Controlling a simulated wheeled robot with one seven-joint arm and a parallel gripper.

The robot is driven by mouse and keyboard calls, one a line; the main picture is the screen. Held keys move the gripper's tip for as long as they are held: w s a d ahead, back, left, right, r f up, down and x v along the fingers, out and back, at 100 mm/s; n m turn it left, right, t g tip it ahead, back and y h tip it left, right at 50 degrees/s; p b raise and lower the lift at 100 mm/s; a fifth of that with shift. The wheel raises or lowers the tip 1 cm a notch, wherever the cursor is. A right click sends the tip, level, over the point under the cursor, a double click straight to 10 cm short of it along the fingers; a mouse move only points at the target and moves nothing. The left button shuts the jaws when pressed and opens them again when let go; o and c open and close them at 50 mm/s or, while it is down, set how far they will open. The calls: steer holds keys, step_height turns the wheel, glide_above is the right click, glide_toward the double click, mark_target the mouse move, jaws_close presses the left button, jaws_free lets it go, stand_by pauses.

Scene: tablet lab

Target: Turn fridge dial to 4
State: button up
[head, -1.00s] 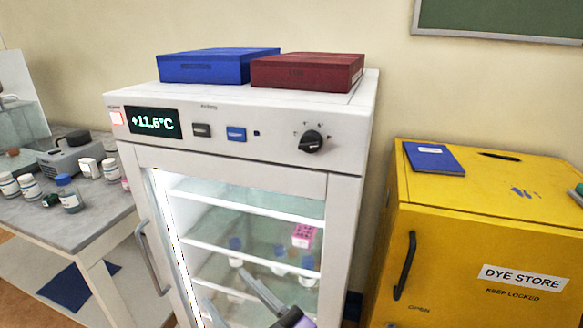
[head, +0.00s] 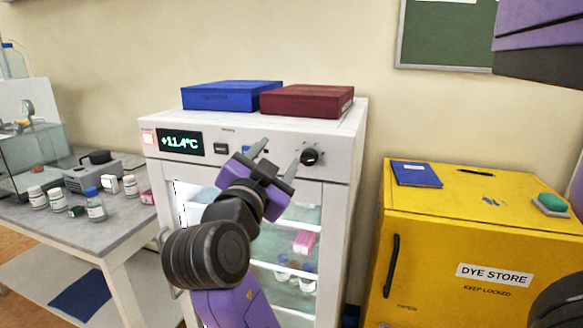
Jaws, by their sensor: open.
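The white fridge (head: 345,140) stands in the middle with its glass door shut and its inside lit. Its black dial (head: 310,157) sits on the right of the top panel, and the numbers around it are too small to read. The green display (head: 181,142) seems to read +11.4°C. My gripper (head: 275,158) is open and empty in front of the panel, just left of the dial. Its right finger is close to the dial's left side; I cannot tell whether it touches. My gripper partly covers the blue button (head: 246,150).
A blue box (head: 230,96) and a dark red box (head: 307,101) lie on top of the fridge. A yellow cabinet (head: 450,250) stands to the right. A grey bench (head: 100,238) with several bottles is at the left.

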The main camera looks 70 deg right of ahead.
mark_target(306, 161)
steer(key=shift+s+d+f+m+g+y+p, duration=0.25)
steer(key=shift+s+d+f+m+g, duration=0.25)
steer(key=shift+d, duration=0.8)
steer(key=shift+s+d+f+m+g+y+p, duration=0.15)
steer(key=shift+s+d+f+m+g+p, duration=0.3)
steer(key=shift+d, duration=0.8)
steer(key=shift+s+d+f+m+g+y+p, duration=0.25)
steer(key=shift+s+d+f+m, duration=0.35)
steer(key=shift+d, duration=0.7)
steer(key=shift+w+f, duration=0.1)
steer(key=shift+w, duration=0.05)
jaws_close()
